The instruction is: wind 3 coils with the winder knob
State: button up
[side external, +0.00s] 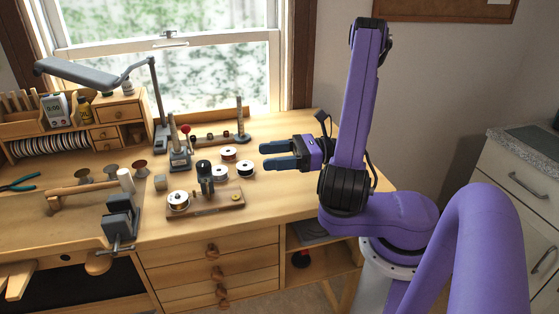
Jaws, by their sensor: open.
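My gripper (263,156) is open and empty above the right part of the workbench, its two blue-grey fingers pointing left. A wooden base board (213,207) lies on the bench to the left of and below it in the picture. A dark upright device with a black round top (204,167), which looks like the winder and its knob, stands on the board. Spools with white rims stand behind: one farther back (228,153), one on the right (245,168), one partly hidden by the dark device (220,172).
A vise (120,217) is at the bench's front edge. A small press with a red ball (185,129), a wooden rack with a tall post (240,120) and a lamp (95,75) stand behind. A wooden bar (85,194) and pliers (20,184) lie left. Bench right of the board is clear.

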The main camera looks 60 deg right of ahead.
jog(key=shift+s+a+r+m+t+h, duration=0.1)
jog(key=shift+s+a+m+t+h, duration=0.3)
jog(key=shift+s, duration=0.2)
jog(key=shift+s+a+m+t+h, duration=0.2)
jog(key=shift+s+a+m+h, duration=0.1)
jog(key=shift+s+h, duration=0.25)
jog(key=n+g+h, duration=1)
jog(key=n+g, duration=0.5)
jog(key=n, duration=0.7)
send_near(203, 164)
notch_tip(203, 164, down, 8)
jog(key=shift+d+f, duration=0.2)
jog(key=shift+f, duration=0.05)
jog(key=shift+c, duration=0.2)
